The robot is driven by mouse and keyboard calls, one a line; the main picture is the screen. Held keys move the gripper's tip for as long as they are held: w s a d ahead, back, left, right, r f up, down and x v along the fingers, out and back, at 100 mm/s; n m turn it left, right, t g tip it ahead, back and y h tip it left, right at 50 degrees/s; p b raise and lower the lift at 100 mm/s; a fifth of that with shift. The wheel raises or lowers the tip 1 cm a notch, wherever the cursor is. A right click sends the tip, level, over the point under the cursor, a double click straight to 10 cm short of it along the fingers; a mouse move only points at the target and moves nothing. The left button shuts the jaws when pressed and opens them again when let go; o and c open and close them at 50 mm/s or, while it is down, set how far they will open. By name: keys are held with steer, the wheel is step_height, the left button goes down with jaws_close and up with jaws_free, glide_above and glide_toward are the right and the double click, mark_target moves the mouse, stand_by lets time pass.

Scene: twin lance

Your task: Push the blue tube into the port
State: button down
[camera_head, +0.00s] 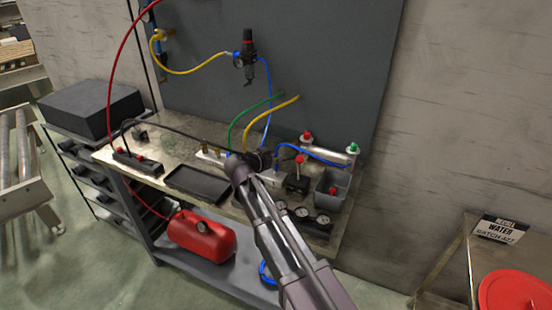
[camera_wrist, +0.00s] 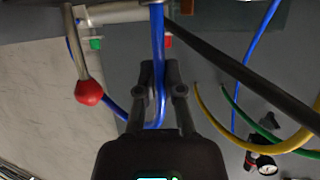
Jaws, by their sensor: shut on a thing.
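My gripper (camera_head: 258,160) is over the middle of the workbench in the head view. In the wrist view my gripper (camera_wrist: 159,75) is shut on the blue tube (camera_wrist: 158,40), which runs between its two fingers. In the head view the blue tube (camera_head: 267,95) hangs from the regulator on the wall panel down to my gripper. A pale fitting block (camera_head: 212,153) lies just left of my gripper, and another pale block (camera_head: 276,172) lies partly hidden on its right. I cannot tell which opening is the port, and the tube's end is not clear.
Yellow (camera_head: 275,110) and green (camera_head: 250,110) hoses arch up beside my gripper. A red-knobbed lever (camera_head: 299,160), metal cylinder (camera_head: 325,157), grey bin (camera_head: 345,182) and gauges (camera_head: 302,212) crowd the right. A black tray (camera_head: 198,184) lies left. A dark hose (camera_wrist: 240,70) crosses the wrist view.

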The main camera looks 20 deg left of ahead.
steer(key=c, duration=0.7)
jaws_free()
steer(key=shift+f, duration=0.1)
steer(key=shift+r, duration=0.2)
step_height(320, 180, up, 8)
steer(key=p, duration=0.8)
steer(key=shift+r+p, duration=0.25)
steer(key=shift+p, duration=0.15)
steer(key=shift+d, duration=0.1)
